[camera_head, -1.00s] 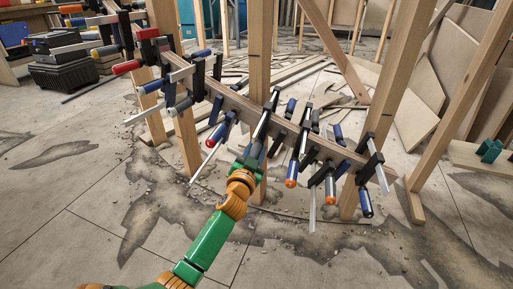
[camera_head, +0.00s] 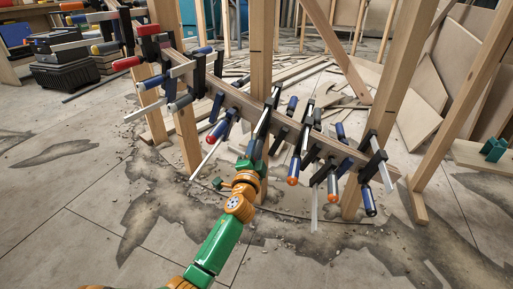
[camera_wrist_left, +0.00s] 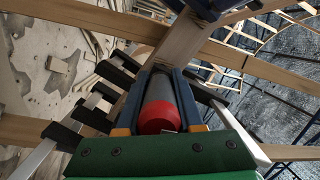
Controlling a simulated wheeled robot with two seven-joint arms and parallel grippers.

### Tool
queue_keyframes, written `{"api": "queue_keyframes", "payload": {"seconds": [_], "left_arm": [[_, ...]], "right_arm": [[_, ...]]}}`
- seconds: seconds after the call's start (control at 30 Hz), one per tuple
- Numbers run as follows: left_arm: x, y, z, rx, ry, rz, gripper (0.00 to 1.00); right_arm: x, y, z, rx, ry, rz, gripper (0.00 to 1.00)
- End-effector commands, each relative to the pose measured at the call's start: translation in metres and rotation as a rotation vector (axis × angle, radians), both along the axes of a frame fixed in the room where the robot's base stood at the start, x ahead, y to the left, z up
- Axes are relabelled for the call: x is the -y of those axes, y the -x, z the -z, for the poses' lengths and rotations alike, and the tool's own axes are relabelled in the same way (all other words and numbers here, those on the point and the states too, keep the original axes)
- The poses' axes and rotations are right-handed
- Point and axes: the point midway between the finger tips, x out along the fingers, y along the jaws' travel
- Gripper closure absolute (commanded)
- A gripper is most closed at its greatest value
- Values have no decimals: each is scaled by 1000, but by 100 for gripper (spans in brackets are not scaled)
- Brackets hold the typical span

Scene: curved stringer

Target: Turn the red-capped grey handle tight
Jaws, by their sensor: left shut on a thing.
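The grey handle with the red cap (camera_wrist_left: 160,112) shows in the left wrist view, lying lengthwise between the two dark blue fingers of my left gripper (camera_wrist_left: 158,85). The fingers are shut on its sides, and the red end faces the green palm. In the head view my left gripper (camera_head: 253,155) is at the middle of the row of clamps, on the near side of the curved wooden stringer (camera_head: 240,100). The gripped handle is mostly hidden there by the gripper. My right gripper is not in view.
A blue handle with a red end (camera_head: 217,129) hangs close left of the gripper. A blue handle with an orange end (camera_head: 294,170) is close right. Wooden posts (camera_head: 262,50) stand behind. The floor in front is open, with scattered debris.

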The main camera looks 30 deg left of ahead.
Motion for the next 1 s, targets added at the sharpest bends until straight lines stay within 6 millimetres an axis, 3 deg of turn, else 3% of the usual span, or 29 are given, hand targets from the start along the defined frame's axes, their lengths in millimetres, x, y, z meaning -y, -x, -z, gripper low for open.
{"api": "queue_keyframes", "payload": {"seconds": [0.7, 0.73, 0.8, 0.83, 1.0], "left_arm": [[0, 0, 1, -20, -64, -10, 100], [0, 0, 1, -19, -63, -10, 59], [0, 0, 1, -19, -63, -10, 40], [0, 0, 1, -19, -63, -10, 34], [0, 0, 0, -18, -62, -10, 34]], "right_arm": [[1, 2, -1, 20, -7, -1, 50], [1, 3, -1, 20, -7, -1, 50], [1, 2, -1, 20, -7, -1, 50], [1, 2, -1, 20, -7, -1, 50], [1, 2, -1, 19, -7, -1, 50]]}}
